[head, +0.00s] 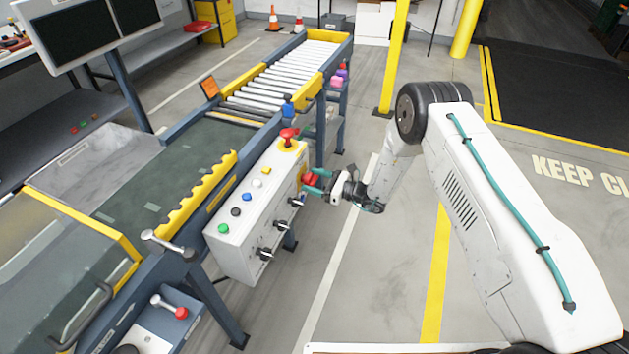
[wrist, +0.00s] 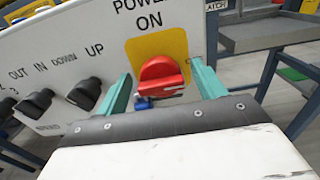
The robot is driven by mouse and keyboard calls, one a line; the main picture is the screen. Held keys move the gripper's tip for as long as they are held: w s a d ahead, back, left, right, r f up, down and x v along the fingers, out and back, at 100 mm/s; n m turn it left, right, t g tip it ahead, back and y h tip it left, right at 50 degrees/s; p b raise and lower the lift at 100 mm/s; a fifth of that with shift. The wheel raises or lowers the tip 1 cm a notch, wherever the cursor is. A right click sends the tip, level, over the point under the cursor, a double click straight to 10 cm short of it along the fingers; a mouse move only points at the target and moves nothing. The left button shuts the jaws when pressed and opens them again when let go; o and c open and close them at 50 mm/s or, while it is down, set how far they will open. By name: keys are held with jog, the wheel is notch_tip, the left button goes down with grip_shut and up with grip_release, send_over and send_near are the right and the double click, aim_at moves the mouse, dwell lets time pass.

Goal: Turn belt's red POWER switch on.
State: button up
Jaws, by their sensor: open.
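The red POWER switch (wrist: 160,80) is a rotary knob on a yellow plate (wrist: 146,50) under the words POWER and ON in the wrist view. In the head view the red switch (head: 309,179) is on the right end of the white control box (head: 250,215). My gripper (wrist: 160,88) is open, with one teal finger on each side of the knob. Whether the fingers touch it I cannot tell. In the head view my gripper (head: 318,181) is at the box's right end.
Black selector knobs (wrist: 84,93) marked OUT IN and DOWN UP stand left of the switch. A red mushroom button (head: 289,136) and several coloured buttons are on the box top. The conveyor (head: 290,75) runs behind. Open floor (head: 385,260) lies right of the box.

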jog(key=shift+a, duration=0.1)
jog(key=c, duration=1)
jog(key=shift+n, duration=0.3)
jog(key=shift+o, duration=0.2)
jog(key=n, duration=0.4)
jog(key=shift+s, duration=0.1)
jog(key=n, duration=0.5)
jog(key=shift+s+f, duration=0.1)
jog(key=shift+f, duration=0.05)
jog(key=n, duration=0.4)
jog(key=shift+a+f, duration=0.1)
jog(key=shift+s+f+n, duration=0.1)
jog(key=shift+n, duration=2)
